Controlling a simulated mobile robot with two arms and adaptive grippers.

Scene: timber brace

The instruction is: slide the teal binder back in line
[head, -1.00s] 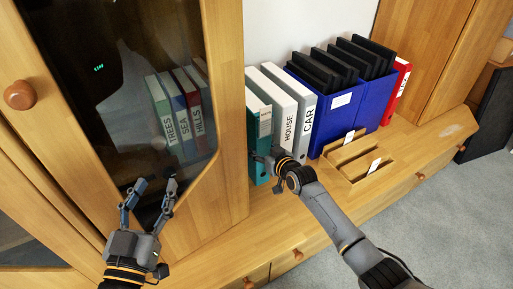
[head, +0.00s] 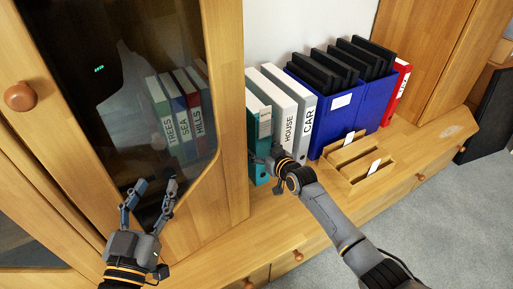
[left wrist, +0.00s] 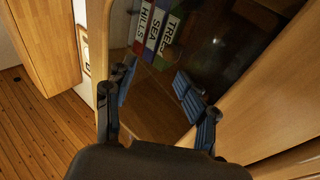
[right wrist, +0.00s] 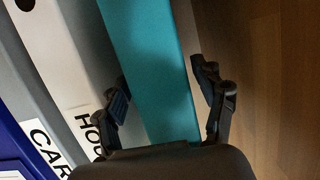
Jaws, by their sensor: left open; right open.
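The teal binder (head: 258,128) stands upright at the left end of the binder row, beside the white HOUSE binder (head: 283,114). In the right wrist view the teal binder (right wrist: 155,65) runs between the fingers of my right gripper (right wrist: 168,100), which is open around it; I cannot tell whether the fingers touch it. In the head view my right gripper (head: 265,160) is at the binder's lower front and partly hidden by its own wrist. My left gripper (head: 152,200) is open and empty in front of the glass door; it also shows in the left wrist view (left wrist: 160,95).
The grey CAR binder (head: 305,128), blue holders (head: 340,115) with black folders, and a red binder (head: 400,85) stand further right. A wooden card tray (head: 358,160) sits before them. A wooden side panel (head: 228,100) stands close left of the teal binder.

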